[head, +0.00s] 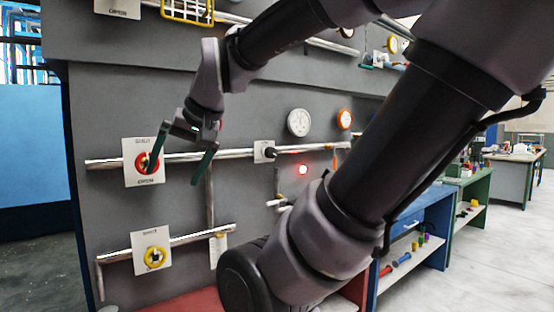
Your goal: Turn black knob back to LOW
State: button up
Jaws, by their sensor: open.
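A small black knob (270,152) sits on a white plate on the upper pipe, right of the picture's left-centre. Its label and setting are too small to read. My gripper (172,178) hangs left of the knob, pointing down, with its two dark green fingers spread and nothing between them. Its left finger overlaps a red round valve handle (142,168) in the picture; I cannot tell whether they touch. The gripper appears clear of the black knob.
A yellow valve wheel (155,257) is lower left. My arm hides much of the right side. Benches (515,157) stand far right.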

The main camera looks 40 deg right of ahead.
aim_at(271, 152)
jog(key=z, duration=1.2)
